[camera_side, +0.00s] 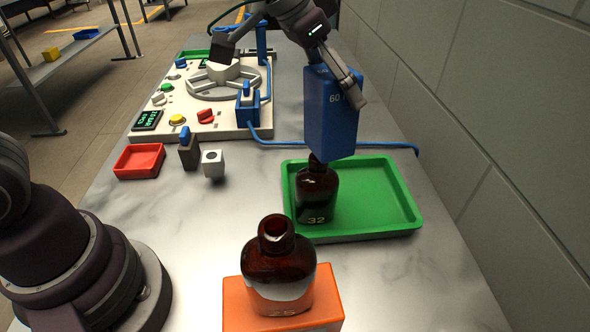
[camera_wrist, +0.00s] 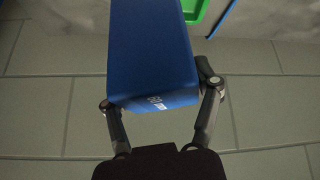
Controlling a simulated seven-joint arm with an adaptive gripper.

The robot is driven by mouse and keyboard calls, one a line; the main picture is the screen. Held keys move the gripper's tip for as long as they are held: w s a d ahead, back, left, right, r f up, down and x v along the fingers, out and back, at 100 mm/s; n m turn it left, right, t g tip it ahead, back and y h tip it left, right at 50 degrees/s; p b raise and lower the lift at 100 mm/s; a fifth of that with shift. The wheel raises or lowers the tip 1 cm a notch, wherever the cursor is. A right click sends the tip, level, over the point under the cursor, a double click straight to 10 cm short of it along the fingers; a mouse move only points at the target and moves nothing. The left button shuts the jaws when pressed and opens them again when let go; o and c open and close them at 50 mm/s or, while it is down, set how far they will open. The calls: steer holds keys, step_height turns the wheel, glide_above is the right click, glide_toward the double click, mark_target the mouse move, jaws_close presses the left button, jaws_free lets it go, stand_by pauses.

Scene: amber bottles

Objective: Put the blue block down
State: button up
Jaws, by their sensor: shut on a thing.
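The blue block (camera_side: 331,112), marked 60, is held upright in the air by my gripper (camera_side: 345,85) in the side view. My fingers are shut on its upper part. In the wrist view the block (camera_wrist: 152,50) fills the space between the fingertips of my gripper (camera_wrist: 160,95). In the side view the block's lower end is in front of or just above the neck of an amber bottle (camera_side: 316,192) marked 32. I cannot tell whether they touch. That bottle stands in a green tray (camera_side: 385,200).
A second amber bottle (camera_side: 278,265) stands on an orange block (camera_side: 232,300) in front. A control panel (camera_side: 190,115) stands behind. The tray's right part is clear. A wall borders the right.

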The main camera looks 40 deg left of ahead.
steer(key=s+a+f+n+y, duration=0.2)
steer(key=a+n+y, duration=0.1)
steer(key=a+n, duration=0.3)
steer(key=s+a+f+n+g+y, duration=0.1)
steer(key=s+a+f+n+y, duration=0.15)
steer(key=a+n, duration=0.4)
steer(key=s+a+f+n+y, duration=0.2)
steer(key=s+a+n+y, duration=0.15)
steer(key=a, duration=0.55)
steer(key=s+a+n+g, duration=0.4)
steer(key=s+a+n, duration=0.1)
steer(key=s+n, duration=0.3)
steer(key=s+a+n+g, duration=0.4)
steer(key=s+n, duration=0.4)
steer(key=f, duration=0.8)
steer(key=shift+s+a, duration=0.1)
steer(key=shift+s, duration=0.3)
steer(key=shift+f, duration=0.35)
steer(key=o, duration=1.3)
steer(key=shift+c, duration=0.2)
